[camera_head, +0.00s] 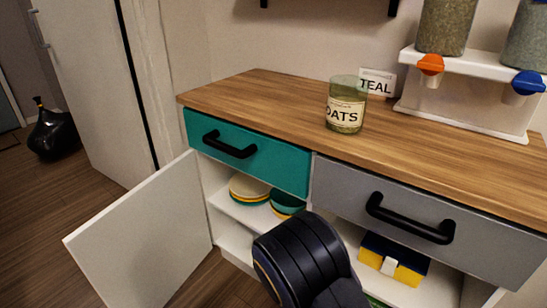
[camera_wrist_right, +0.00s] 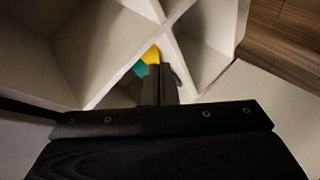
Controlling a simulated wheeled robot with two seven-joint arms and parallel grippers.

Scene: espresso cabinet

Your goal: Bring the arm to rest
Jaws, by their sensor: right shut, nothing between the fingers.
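My right gripper (camera_wrist_right: 159,72) shows in the right wrist view, with its two dark fingers together and nothing between them. Its fingertips point toward the white cabinet interior (camera_wrist_right: 85,50). A yellow and teal item (camera_wrist_right: 148,60) shows just past the fingertips; I cannot tell whether they touch. In the head view a dark link of my arm comes up from the bottom middle in front of the open lower cabinet, and the gripper itself is hidden there. My left gripper is not in view.
The white cabinet door (camera_head: 145,240) stands open at left. Stacked plates (camera_head: 248,188) and a teal bowl (camera_head: 288,202) are on the shelf; a yellow and blue box (camera_head: 394,262) is at right. Teal (camera_head: 245,152) and grey (camera_head: 425,205) drawers look shut. An OATS jar (camera_head: 346,105) stands on the counter.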

